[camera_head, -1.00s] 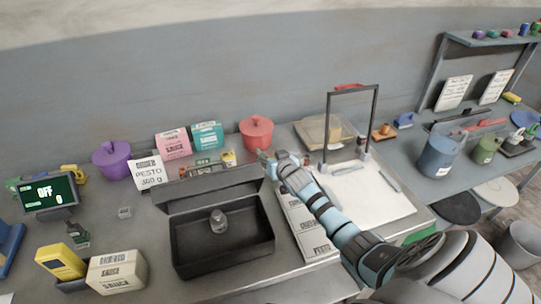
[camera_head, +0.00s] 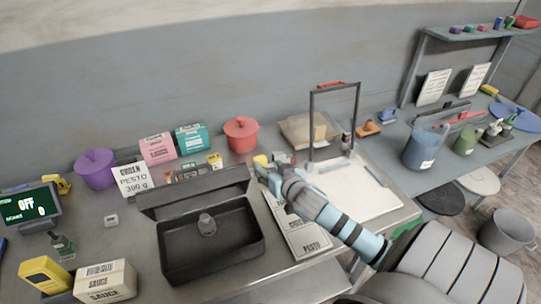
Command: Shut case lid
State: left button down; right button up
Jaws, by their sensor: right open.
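The dark case (camera_head: 216,259) stands open on the grey bench, with a small grey metal object (camera_head: 207,224) inside it. Its lid (camera_head: 193,190) is hinged at the back edge and stands up, tilted. My right gripper (camera_head: 262,168) is open at the right end of the raised lid, close to its top corner. I cannot tell whether it touches the lid. My left gripper is not in view.
Behind the lid stand an order card (camera_head: 133,181), a pink sauce box (camera_head: 158,149), a teal box (camera_head: 191,140) and a red pot (camera_head: 241,134). A white board with a dark frame (camera_head: 352,192) lies to the right. A sauce carton (camera_head: 104,281) stands front left.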

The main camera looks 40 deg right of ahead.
aim_at(212, 184)
jog(key=k, duration=1)
